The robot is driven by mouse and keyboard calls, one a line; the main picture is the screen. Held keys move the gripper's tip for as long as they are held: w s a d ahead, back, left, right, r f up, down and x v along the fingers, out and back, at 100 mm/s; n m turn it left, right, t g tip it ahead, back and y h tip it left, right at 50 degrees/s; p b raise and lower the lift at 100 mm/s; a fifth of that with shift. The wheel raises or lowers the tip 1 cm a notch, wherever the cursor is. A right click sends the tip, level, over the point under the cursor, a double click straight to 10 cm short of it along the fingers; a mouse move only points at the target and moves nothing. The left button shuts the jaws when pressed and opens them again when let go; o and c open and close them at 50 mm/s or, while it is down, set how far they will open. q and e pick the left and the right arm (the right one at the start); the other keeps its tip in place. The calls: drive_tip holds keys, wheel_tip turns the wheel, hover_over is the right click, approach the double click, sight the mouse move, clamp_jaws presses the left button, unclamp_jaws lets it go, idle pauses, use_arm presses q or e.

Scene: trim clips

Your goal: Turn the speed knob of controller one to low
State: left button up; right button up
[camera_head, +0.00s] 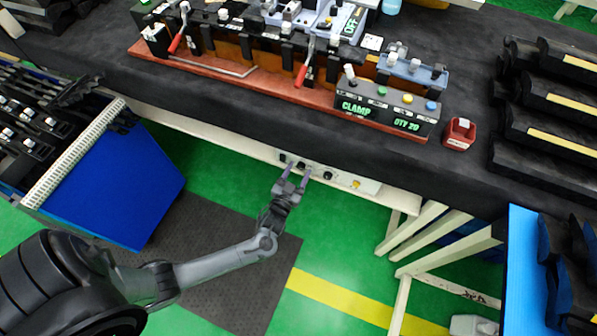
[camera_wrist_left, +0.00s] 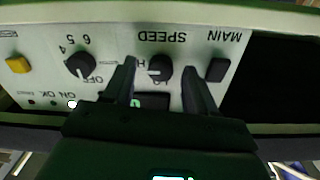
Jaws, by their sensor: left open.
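The controller panel (camera_head: 342,179) is mounted under the table's front edge. It appears upside down in the left wrist view (camera_wrist_left: 115,42). Its black speed knob (camera_wrist_left: 160,67) sits under the SPEED label, with a pale mark on its left side. An "H" shows left of the knob; the low end of its scale is hidden, so I cannot read the setting for certain. My left gripper (camera_head: 297,172) is open at the panel, its fingers on either side of the speed knob in the left wrist view (camera_wrist_left: 158,78). Contact is unclear. My right gripper is out of view.
Beside the speed knob are a black MAIN switch (camera_wrist_left: 217,70), a numbered dial with OFF (camera_wrist_left: 80,67) and a yellow button (camera_wrist_left: 18,64). The table (camera_head: 240,105) overhangs the panel. A blue-sided bin (camera_head: 120,190) stands left; white legs (camera_head: 410,235) stand right.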

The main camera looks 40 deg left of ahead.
use_arm(q)
drive_tip(key=shift+w+a, duration=0.2)
drive_tip(key=shift+w, duration=0.2)
drive_tip(key=c, duration=1.1)
drive_tip(key=shift+o, duration=0.2)
